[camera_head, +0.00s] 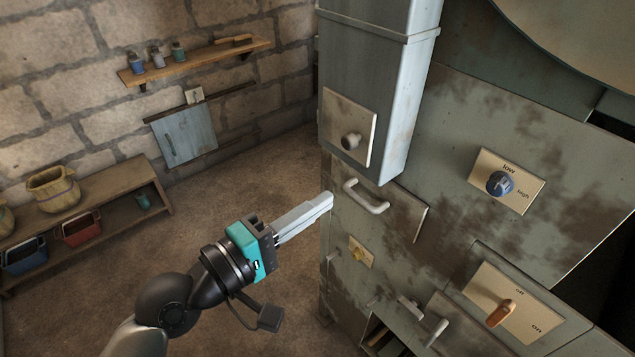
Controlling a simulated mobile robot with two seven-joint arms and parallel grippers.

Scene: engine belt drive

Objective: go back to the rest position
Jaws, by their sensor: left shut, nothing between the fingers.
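My left gripper (328,199) is shut and empty. Its teal and black body is in the middle of the head view, with the arm coming up from the lower left. The fingertips point right, near the left edge of a worn grey-green machine (460,168). A light handle (366,197) on the machine is just right of the fingertips; I cannot tell the exact gap. My right gripper is not in view.
A low wooden bench (112,187) and a wall shelf (196,61) stand at the left. The floor (215,215) between is clear.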

